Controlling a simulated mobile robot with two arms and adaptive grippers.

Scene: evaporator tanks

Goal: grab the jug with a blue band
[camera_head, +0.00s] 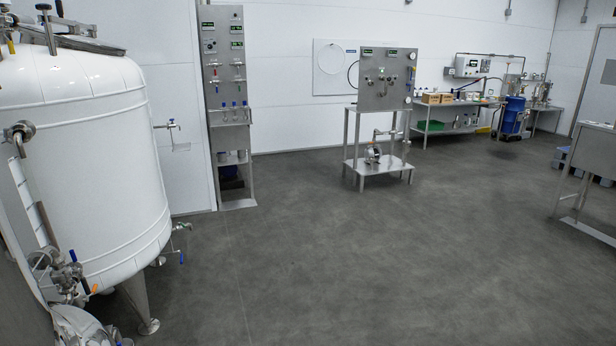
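I cannot make out a jug with a blue band in the head view. Small items (470,98) stand on a steel bench at the far back right, too small to tell apart. Neither of my grippers shows in the head view.
A large white tank (90,150) on steel legs fills the left side. A tall steel panel rack (226,100) stands by the back wall, and a steel stand (380,78) mid-room. A blue drum (514,115) and a steel table (590,170) are at right. The grey floor (360,260) between is clear.

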